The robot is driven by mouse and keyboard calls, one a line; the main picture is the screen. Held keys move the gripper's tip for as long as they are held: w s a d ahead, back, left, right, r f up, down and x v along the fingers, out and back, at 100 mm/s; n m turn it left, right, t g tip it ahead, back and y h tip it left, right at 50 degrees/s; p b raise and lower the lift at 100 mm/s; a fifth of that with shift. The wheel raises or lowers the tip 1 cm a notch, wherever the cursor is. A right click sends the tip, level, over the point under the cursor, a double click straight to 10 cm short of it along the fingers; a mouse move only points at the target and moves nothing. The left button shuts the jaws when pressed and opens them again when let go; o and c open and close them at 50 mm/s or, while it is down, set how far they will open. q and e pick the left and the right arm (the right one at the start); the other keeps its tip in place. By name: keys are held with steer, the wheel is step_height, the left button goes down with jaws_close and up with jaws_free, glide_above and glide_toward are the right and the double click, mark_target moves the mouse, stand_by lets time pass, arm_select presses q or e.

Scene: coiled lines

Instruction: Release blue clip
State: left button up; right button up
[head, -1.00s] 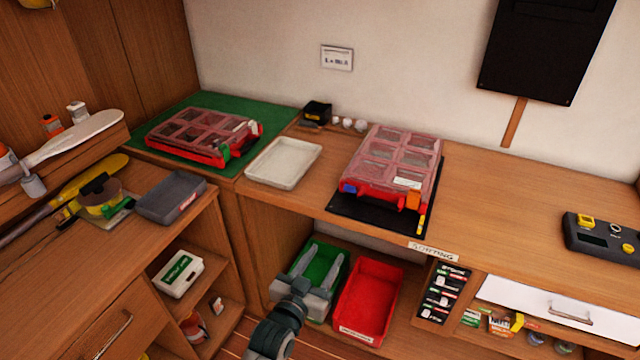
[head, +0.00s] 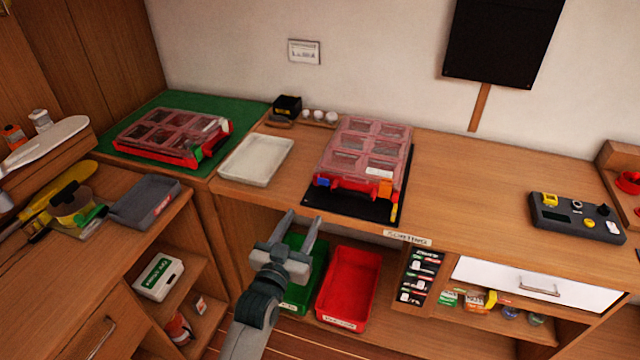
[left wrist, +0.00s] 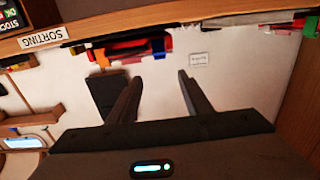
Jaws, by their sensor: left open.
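The blue clip (head: 322,182) is on the front left corner of a red case with clear lids (head: 365,150). The case lies on a black mat (head: 350,206) on the desk. An orange clip (head: 385,188) is at its front right. The left wrist view is upside down and shows the blue clip (left wrist: 159,56) small, beyond the fingers; whether it is latched I cannot tell. My left gripper (head: 303,217) is open and empty, in front of the desk edge and below the blue clip, apart from it. My right gripper is not in view.
A white tray (head: 232,158) lies left of the case. A second red case (head: 170,136) lies on a green mat. A green bin (head: 318,262) and a red bin (head: 350,285) stand under the desk. The desk right of the case is clear up to a dark control box (head: 577,220).

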mark_target(323, 180)
arm_select(q)
steer(key=p+x, duration=0.2)
steer(key=x, duration=1.2)
steer(key=shift+w+d+p, duration=0.1)
steer(key=shift+w+p, duration=0.1)
steer(key=shift+p, duration=0.2)
